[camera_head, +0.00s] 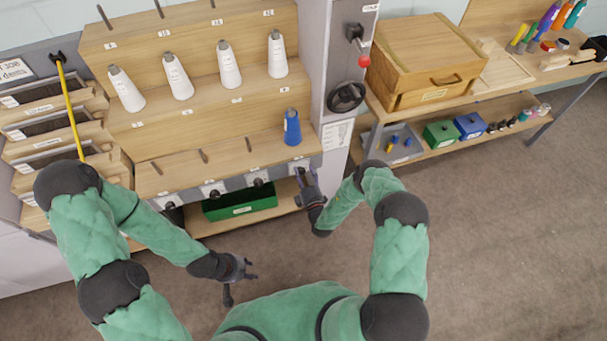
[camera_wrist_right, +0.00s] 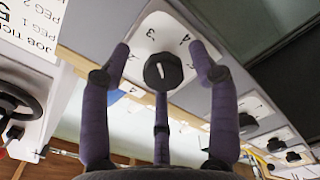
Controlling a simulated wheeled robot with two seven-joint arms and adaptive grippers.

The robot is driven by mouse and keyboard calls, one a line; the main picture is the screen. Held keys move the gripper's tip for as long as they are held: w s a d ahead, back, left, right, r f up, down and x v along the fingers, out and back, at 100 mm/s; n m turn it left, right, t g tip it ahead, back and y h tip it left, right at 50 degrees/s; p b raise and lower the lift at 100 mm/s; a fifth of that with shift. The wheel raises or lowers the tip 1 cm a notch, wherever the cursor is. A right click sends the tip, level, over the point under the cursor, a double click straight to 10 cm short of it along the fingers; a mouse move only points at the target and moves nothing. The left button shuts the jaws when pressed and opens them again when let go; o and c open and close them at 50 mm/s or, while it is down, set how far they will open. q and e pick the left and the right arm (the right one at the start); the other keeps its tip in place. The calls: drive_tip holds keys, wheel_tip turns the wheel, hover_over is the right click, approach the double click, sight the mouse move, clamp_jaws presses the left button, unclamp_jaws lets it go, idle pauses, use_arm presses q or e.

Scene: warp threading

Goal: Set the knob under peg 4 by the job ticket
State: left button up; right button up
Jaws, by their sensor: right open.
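The black knob (camera_wrist_right: 163,71) on its white numbered plate (camera_wrist_right: 150,40) is close in the right wrist view. A white pointer line crosses its face; I cannot tell which number it marks. In the head view my right gripper (camera_head: 303,177) is at the rightmost knob plate (camera_head: 301,167), below the blue cone (camera_head: 292,128). My right gripper (camera_wrist_right: 163,78) is open, with its fingers around the knob and not visibly closed on it. The job ticket (camera_wrist_right: 35,30) is partly cut off in the wrist view; it also shows in the head view (camera_head: 337,135). My left gripper (camera_head: 243,270) is open and empty.
Several white cones (camera_head: 228,65) stand on the upper step. More knobs (camera_head: 215,192) line the ledge, with a green bin (camera_head: 240,203) below. A black handwheel (camera_head: 346,97) and a red-tipped lever (camera_head: 363,60) are on the post. The floor (camera_head: 500,230) is clear.

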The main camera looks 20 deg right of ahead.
drive_tip(key=s, duration=1.2)
drive_tip(key=shift+d, duration=0.2)
